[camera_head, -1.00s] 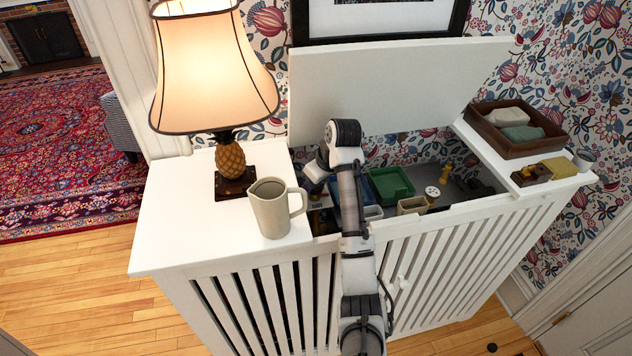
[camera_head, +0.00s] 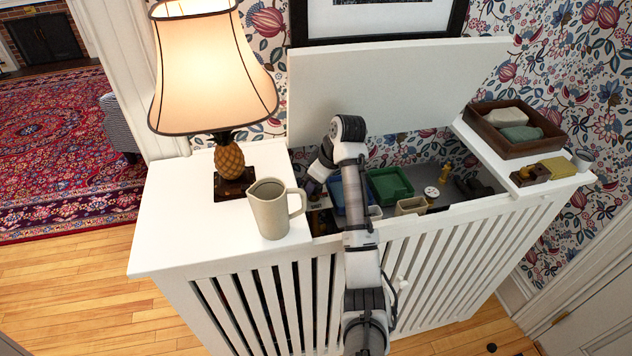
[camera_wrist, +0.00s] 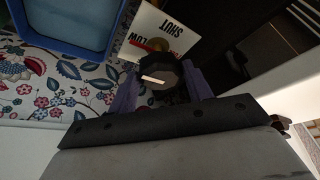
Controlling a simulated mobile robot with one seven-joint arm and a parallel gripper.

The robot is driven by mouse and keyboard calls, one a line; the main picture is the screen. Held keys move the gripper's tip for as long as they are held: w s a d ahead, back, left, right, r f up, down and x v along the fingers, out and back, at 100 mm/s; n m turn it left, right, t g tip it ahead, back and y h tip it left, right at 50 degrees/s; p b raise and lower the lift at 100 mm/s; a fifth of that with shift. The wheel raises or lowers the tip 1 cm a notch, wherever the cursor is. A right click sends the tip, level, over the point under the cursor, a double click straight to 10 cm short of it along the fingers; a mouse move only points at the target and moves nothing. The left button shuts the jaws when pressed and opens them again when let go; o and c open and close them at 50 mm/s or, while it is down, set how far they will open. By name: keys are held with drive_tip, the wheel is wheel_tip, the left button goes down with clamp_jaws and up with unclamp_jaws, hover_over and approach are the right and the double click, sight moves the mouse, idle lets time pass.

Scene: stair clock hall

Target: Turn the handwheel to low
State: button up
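A dark round handwheel (camera_wrist: 163,80) with a pale bar across its face shows in the wrist view. Behind it is a white card (camera_wrist: 150,30) lettered SHUT and LOW, upside down here, with a red mark and a brass part. My gripper (camera_wrist: 162,88) has one purple finger on each side of the wheel. The fingers are apart, but I cannot tell whether they press on the rim. In the head view my gripper (camera_head: 313,186) reaches down inside the open white cabinet (camera_head: 215,262). The wheel is hidden there, and only part of the card (camera_head: 321,203) shows.
A blue tray (camera_head: 336,196) and a green tray (camera_head: 391,185) lie right of my gripper. The raised lid (camera_head: 400,85) stands behind the arm. A jug (camera_head: 269,212) and a lit lamp (camera_head: 210,75) stand on the left top, and a wooden box (camera_head: 490,134) on the right.

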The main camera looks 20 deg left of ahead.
drive_tip(key=shift+o, duration=0.2)
drive_tip(key=v, duration=1.4)
drive_tip(key=shift+a+f, duration=0.1)
drive_tip(key=shift+a, duration=0.05)
